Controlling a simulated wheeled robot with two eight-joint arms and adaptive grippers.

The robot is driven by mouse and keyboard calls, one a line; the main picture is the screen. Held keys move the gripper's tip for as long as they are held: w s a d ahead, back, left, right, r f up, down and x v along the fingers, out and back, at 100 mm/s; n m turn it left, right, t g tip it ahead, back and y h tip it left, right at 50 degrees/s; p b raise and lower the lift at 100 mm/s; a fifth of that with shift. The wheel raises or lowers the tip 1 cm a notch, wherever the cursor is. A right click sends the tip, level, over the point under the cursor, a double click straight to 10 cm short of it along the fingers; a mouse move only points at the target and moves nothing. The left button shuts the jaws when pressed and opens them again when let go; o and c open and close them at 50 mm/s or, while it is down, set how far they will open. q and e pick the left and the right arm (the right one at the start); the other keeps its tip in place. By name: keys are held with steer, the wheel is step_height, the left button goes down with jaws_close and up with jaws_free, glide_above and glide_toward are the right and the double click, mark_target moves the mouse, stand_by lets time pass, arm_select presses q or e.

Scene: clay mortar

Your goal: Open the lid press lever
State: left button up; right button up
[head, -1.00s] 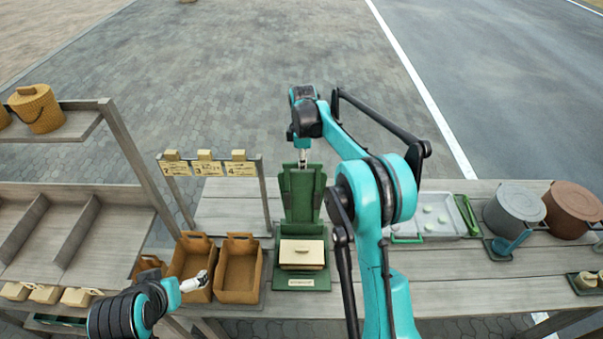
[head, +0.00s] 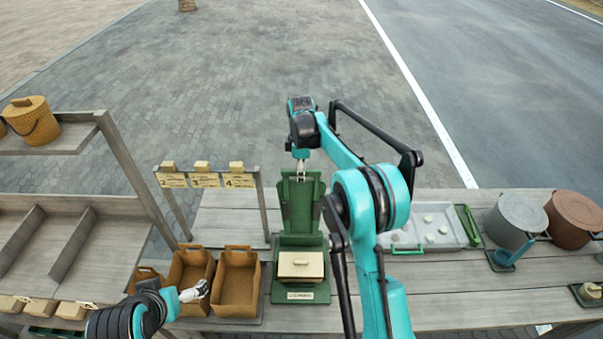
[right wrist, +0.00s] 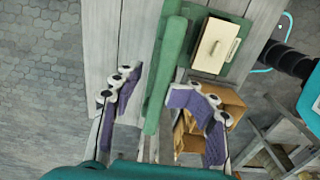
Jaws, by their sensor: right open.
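The green lid press (head: 302,240) stands on the counter, its lever plate (head: 300,205) raised upright at the back. A cream lidded box (head: 300,265) sits on its base; it also shows in the right wrist view (right wrist: 216,45). My right gripper (head: 301,172) is at the lever's top end, pointing down. In the right wrist view, my right gripper's purple fingers (right wrist: 160,90) are spread, with the green lever (right wrist: 166,75) between them; I cannot tell whether they touch it. My left gripper (head: 195,292) is low at the front of the brown bins; its finger state is unclear.
Brown bins (head: 238,283) stand left of the press, with a sign rack (head: 207,180) behind them. A grey tray (head: 432,228) and a grey pot (head: 514,218) are to the right. A wooden shelf (head: 40,232) is at far left.

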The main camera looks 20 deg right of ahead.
steer(key=shift+s+r, duration=0.1)
steer(key=shift+r, duration=0.15)
stand_by(0.6)
step_height(320, 180, up, 12)
stand_by(0.5)
